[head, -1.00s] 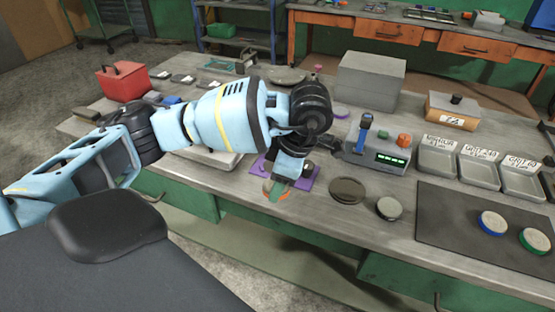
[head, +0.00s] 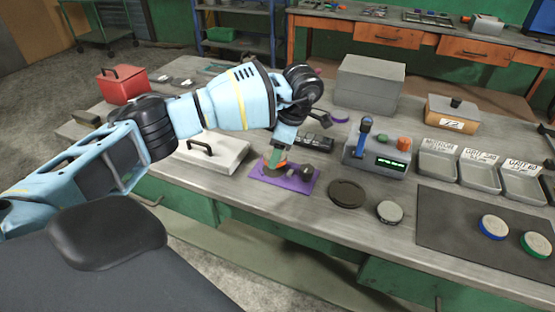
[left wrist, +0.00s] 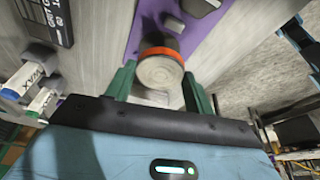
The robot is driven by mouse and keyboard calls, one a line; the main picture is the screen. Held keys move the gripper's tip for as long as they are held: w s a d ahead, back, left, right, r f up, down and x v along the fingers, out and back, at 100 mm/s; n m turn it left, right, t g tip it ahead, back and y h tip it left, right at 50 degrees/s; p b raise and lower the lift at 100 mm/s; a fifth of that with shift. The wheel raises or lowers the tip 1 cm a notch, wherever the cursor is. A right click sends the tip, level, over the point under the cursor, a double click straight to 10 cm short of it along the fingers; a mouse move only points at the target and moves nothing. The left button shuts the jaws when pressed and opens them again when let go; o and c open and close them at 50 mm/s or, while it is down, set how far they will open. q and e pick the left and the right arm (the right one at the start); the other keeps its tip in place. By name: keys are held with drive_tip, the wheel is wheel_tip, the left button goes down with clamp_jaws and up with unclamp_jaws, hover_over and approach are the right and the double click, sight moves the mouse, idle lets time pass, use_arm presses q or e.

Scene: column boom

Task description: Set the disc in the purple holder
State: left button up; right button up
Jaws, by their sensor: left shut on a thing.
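My left gripper (head: 276,157) is shut on a disc (head: 270,157) with an orange rim. In the left wrist view the pale grey round face of the disc (left wrist: 160,73) sits between the two green fingers (left wrist: 158,82). The purple holder (head: 285,182) is a flat plate on the bench with a dark round knob (head: 307,170) at its right. The disc is over the left part of the plate; whether it touches is hidden. The holder also shows in the left wrist view (left wrist: 143,22). My right gripper is not in view.
A white lidded case (head: 225,155) lies left of the holder. A dark round pad (head: 347,194), a grey disc (head: 390,211) and a control box (head: 378,155) stand to the right. A dark mat (head: 450,230) holds blue-rimmed and green-rimmed discs. The bench front edge is close.

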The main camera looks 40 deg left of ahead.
use_arm(q)
drive_tip(key=shift+w+a+f, duration=0.1)
drive_tip(key=shift+w+f, duration=0.05)
drive_tip(key=shift+f, duration=1.55)
drive_tip(key=shift+f, duration=0.2)
drive_tip(key=o, duration=1.3)
drive_tip(key=shift+o, duration=0.2)
drive_tip(key=v, duration=1.2)
drive_tip(key=shift+a+r, duration=0.1)
drive_tip(key=shift+r, duration=0.05)
